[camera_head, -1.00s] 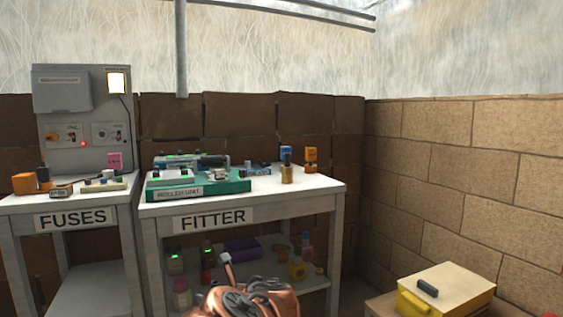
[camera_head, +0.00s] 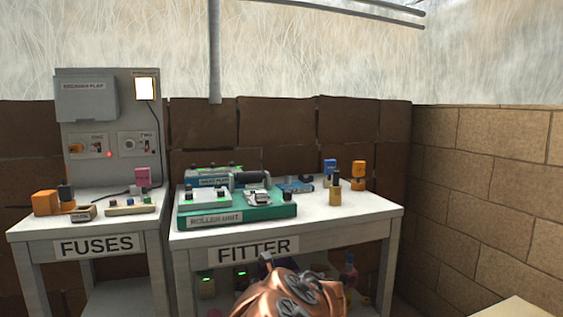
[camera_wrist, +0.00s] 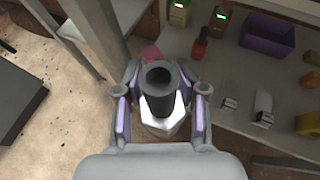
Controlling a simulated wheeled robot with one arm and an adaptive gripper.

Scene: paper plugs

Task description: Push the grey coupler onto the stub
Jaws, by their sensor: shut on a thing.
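In the wrist view my gripper (camera_wrist: 162,95) is shut on a dark grey hollow tube, which looks like the coupler (camera_wrist: 158,78). Its open round end faces the camera, and a pale faceted part shows around its lower end. It is held above the floor and a lower shelf. In the head view my copper-coloured arm covers the lower middle, and the coupler cannot be made out there. A green-based roller unit (camera_head: 283,213) sits on the FITTER table (camera_head: 350,212). A small grey fitting (camera_head: 258,198) is on it; I cannot tell whether this is the stub.
Blue, orange and brass-coloured items stand at the table's right, including an orange block (camera_head: 358,177). The FUSES table (camera_head: 35,228) with a grey panel (camera_head: 120,120) is at left. A purple bin (camera_wrist: 267,33) and bottles are on the lower shelf. A block wall bounds the right.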

